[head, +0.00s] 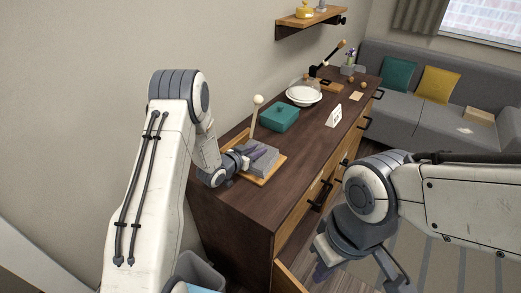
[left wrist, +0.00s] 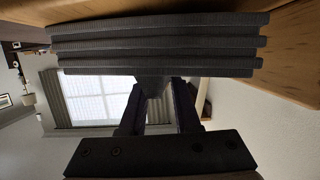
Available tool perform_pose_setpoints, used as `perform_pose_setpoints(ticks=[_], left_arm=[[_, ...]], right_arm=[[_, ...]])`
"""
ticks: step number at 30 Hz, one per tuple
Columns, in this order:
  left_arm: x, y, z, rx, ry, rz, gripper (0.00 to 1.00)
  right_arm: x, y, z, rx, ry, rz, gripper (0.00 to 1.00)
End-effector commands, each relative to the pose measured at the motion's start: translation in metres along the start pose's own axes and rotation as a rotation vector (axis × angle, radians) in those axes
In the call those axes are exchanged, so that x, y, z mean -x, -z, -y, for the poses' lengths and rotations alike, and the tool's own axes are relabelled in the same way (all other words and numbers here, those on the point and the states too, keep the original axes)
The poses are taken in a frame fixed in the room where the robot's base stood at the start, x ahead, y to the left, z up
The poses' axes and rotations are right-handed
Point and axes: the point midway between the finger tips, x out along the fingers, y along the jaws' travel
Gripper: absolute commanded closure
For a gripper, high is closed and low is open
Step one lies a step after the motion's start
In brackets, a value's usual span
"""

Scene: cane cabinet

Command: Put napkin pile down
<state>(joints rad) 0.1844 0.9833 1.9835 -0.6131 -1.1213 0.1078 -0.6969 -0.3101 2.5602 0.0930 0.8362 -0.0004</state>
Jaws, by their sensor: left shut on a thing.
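The napkin pile (head: 264,165) is a grey folded stack at the near left end of the dark cabinet top. It is over a light wooden holder (head: 238,178) with an upright post topped by a pale ball (head: 258,99). My left gripper (head: 257,153) is shut on the pile. The left wrist view shows the pile's grey layers (left wrist: 160,45) in front of my fingers, close against the wooden board (left wrist: 285,65); I cannot tell whether it bears fully on it. My right gripper (head: 356,272) is open and empty, in front of the cabinet.
A teal box (head: 280,117), stacked white plates (head: 304,96) and a small white sign (head: 334,116) stand farther along the cabinet top (head: 275,190). A drawer (head: 290,278) is pulled out below. A grey bin (head: 200,270) is beside the cabinet; a grey sofa (head: 400,105) is behind.

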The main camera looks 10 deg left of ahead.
Motion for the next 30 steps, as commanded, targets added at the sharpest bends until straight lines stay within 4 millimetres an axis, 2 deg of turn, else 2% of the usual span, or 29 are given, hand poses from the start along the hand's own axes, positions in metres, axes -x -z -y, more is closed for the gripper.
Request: perform_pose_setpoints(ticks=[1, 2, 3, 14, 17, 30], left_arm=[[-0.003, 0.002, 0.002, -0.006, 0.002, -0.006, 0.66], [-0.003, 0.002, 0.002, -0.005, 0.003, -0.005, 0.54], [-0.002, 0.001, 0.002, -0.005, 0.004, -0.005, 0.51], [0.004, 0.001, 0.003, -0.003, 0.005, -0.004, 0.51], [0.015, 0.000, 0.003, -0.003, 0.005, -0.004, 0.51], [0.102, 0.000, 0.002, -0.002, 0.004, -0.004, 0.51]], right_arm=[[-0.001, 0.000, 0.000, 0.000, 0.000, 0.000, 1.00], [-0.001, 0.000, 0.000, 0.000, 0.000, -0.001, 1.00], [-0.001, 0.000, 0.000, 0.000, 0.000, 0.000, 1.00], [-0.002, 0.000, 0.000, 0.000, 0.000, 0.000, 1.00], [-0.005, 0.000, 0.000, 0.000, 0.000, 0.000, 1.00], [-0.024, -0.001, -0.002, 0.000, 0.000, 0.000, 1.00]])
